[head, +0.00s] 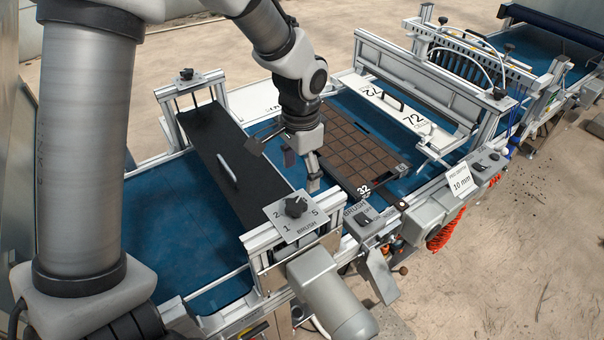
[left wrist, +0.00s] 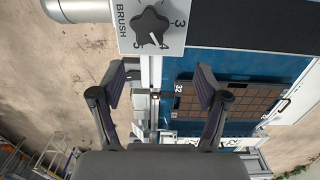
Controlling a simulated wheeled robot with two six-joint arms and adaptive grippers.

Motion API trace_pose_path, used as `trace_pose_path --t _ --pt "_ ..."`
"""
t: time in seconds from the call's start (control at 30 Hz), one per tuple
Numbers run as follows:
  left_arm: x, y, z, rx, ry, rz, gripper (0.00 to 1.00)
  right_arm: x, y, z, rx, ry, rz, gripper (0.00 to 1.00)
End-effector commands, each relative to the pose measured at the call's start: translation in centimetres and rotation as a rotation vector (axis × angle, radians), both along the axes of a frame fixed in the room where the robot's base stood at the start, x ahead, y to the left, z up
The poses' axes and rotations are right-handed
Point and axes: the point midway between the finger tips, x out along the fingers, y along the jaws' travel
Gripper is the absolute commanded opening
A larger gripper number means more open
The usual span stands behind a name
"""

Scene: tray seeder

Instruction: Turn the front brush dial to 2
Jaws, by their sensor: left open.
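The front brush dial (head: 296,207) is a black star-shaped knob on a grey plate marked BRUSH with numbers, on the near end of the brush unit. It also shows at the top of the left wrist view (left wrist: 152,25), where its white pointer line lies between 4 and 5, closer to 4. My left gripper (head: 286,165) is open and empty above the machine, behind the dial and apart from it in the head view. In the left wrist view the open fingers (left wrist: 160,80) are below the dial in the picture, with nothing between them. My right gripper is not in view.
A similar black knob (head: 186,74) stands at the brush unit's far end. A switch box (head: 364,216) sits right of the front dial, with a grey motor (head: 335,290) below it. A brown cell tray (head: 352,150) lies on the blue belt (head: 190,240).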

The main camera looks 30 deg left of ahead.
Motion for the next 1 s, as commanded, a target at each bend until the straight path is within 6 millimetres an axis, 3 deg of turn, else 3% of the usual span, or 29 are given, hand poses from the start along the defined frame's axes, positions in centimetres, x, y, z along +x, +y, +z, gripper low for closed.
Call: trace_pose_path --t 0.4,0.67,0.7,0.87,1.0 --pt "-0.3 -0.1 -6.7 0.0 0.004 0.0 0.75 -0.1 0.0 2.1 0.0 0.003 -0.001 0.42" --pt "-0.2 -0.1 -7.4 -0.001 0.0 0.0 0.75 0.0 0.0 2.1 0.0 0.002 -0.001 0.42" --pt "-0.2 -0.1 -7.4 -0.001 0.0 0.0 0.71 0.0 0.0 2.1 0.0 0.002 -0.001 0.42" --pt "-0.3 -0.1 -7.3 -0.001 0.001 0.0 0.15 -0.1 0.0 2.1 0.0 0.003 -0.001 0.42" --pt "-0.3 -0.1 -7.3 -0.001 0.003 0.0 0.15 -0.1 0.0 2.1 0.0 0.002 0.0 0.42"
